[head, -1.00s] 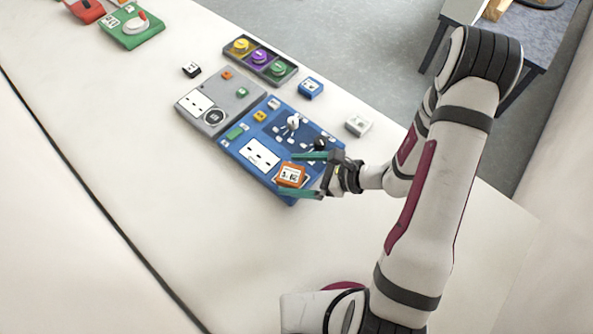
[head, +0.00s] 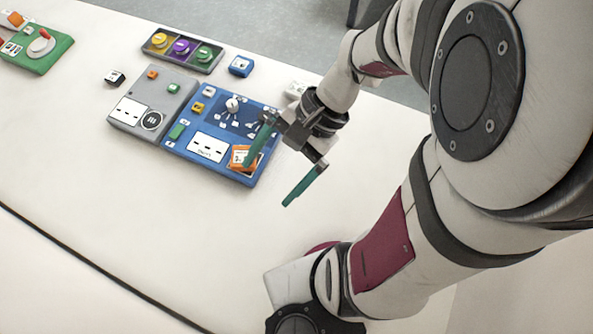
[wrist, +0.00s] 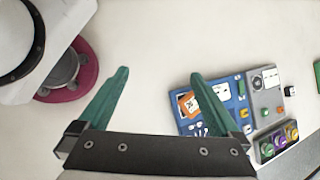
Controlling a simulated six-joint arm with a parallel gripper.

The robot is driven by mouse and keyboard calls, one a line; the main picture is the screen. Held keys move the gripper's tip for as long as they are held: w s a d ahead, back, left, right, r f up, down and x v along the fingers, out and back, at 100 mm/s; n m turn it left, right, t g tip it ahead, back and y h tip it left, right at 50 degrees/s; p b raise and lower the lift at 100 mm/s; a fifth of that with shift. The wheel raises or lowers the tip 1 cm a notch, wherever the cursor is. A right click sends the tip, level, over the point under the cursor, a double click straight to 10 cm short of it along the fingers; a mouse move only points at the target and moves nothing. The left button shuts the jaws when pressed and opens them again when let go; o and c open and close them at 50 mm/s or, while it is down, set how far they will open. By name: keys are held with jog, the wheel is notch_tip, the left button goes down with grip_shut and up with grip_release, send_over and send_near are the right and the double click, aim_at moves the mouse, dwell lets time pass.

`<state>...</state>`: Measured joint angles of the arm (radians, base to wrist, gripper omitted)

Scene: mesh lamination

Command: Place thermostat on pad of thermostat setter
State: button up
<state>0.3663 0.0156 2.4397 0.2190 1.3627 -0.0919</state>
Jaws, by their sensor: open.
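The thermostat looks to be the small orange block with a white printed face (head: 243,158). It sits on the lower right corner of the blue panel (head: 228,171), slightly askew over a pale printed patch. I take the blue panel as the thermostat setter. In the wrist view the orange block (wrist: 188,104) shows just left of the right finger, on the blue panel (wrist: 241,92). My gripper (head: 269,184) is open and empty, with green fingers spread, to the right of the block. One finger passes in front of the panel's right edge; no contact is clear.
A grey panel (head: 135,107) adjoins the blue one on the left. Behind are a three-knob box (head: 208,54), a small blue block (head: 241,66), a black-and-white block (head: 115,77) and a white block (head: 296,90). A green panel (head: 50,58) stands far left. The front table is clear.

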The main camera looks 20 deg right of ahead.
jog(key=s+d+r+n+t+h, duration=0.1)
jog(key=s+r+n+h, duration=0.2)
jog(key=s+n+h, duration=0.2)
jog(key=shift+s+d+r+n+h, duration=0.2)
jog(key=shift+s+d+n+h, duration=0.15)
jog(key=shift+s+n, duration=0.4)
